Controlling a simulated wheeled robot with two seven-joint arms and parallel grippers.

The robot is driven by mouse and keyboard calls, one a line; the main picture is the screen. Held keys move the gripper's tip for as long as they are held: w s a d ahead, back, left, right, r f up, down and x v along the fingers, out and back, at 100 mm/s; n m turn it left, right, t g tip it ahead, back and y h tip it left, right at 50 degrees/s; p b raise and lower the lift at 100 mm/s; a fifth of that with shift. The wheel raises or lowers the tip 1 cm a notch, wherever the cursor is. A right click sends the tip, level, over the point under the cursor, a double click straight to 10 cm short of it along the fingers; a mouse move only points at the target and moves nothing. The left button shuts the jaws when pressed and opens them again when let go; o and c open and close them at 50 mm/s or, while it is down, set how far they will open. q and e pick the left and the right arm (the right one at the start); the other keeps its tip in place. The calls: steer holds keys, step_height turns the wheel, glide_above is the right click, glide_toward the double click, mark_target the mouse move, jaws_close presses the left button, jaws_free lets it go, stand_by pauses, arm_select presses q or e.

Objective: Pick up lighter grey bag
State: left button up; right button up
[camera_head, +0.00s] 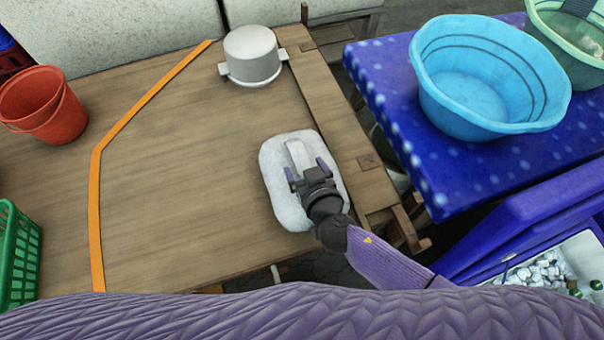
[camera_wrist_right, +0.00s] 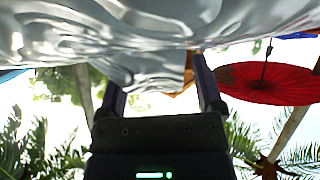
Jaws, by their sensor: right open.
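A light grey bag (camera_head: 283,206) lies on the wooden table near its right side. My right gripper (camera_head: 306,171) is over the bag, with its two fingers apart on either side of a pale raised strip of it. In the right wrist view the bag's shiny, crumpled surface (camera_wrist_right: 60,35) fills the top, and a fold of it hangs between the open fingers (camera_wrist_right: 157,82). Whether the fingers touch the bag cannot be told. The gripper and wrist hide the bag's lower right part. My left gripper is not in view.
The wooden table (camera_head: 180,180) has an orange strip (camera_head: 95,200), a red bucket (camera_head: 45,105), a green basket (camera_head: 18,255) and a lidded pot (camera_head: 252,55). A blue basin (camera_head: 480,85) stands on a blue cloth at right. The table left of the bag is clear.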

steer(key=shift+c, duration=0.3)
jaws_close()
steer(key=shift+r, duration=0.1)
stand_by(1.0)
